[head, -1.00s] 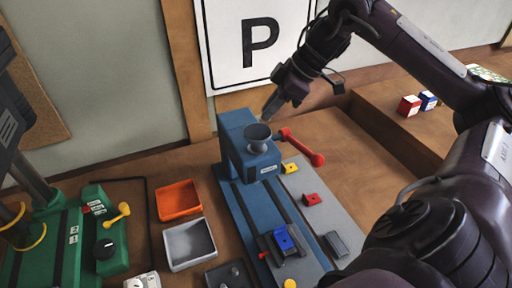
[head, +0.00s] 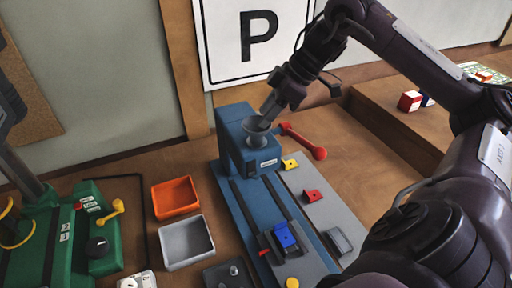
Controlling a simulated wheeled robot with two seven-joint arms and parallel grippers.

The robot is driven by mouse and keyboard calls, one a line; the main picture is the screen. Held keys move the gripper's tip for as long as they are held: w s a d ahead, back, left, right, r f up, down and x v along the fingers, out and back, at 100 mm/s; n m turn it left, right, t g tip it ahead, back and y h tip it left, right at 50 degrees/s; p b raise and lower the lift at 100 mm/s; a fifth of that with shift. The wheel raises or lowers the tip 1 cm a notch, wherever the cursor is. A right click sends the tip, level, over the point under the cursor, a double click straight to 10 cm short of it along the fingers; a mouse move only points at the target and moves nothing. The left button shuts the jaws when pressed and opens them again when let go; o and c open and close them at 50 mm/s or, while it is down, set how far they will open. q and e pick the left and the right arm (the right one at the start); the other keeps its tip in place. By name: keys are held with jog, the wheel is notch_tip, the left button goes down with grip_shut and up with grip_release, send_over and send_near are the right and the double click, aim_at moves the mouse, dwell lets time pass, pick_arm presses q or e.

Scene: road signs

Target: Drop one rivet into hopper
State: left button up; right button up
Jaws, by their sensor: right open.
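The hopper is a grey funnel (head: 256,131) on top of the blue press (head: 232,150). My right gripper (head: 266,117) is open, with its fingertips pointing down at the funnel's mouth, over its upper right side. Whether the fingertips touch the rim cannot be told. No rivet shows clearly; the funnel's inside is partly hidden by the gripper. My left gripper is out of view.
The press has a red-knobbed lever (head: 305,143) on its right. An orange tray (head: 175,198) and a grey tray (head: 186,242) stand to its left. A green machine (head: 95,235) is at the left. Small coloured parts lie on a grey strip (head: 320,211) at the right.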

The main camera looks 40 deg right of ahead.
jog(key=v, duration=0.7)
jog(key=shift+r, duration=0.35)
jog(key=shift+d, duration=0.15)
jog(key=shift+s, duration=0.1)
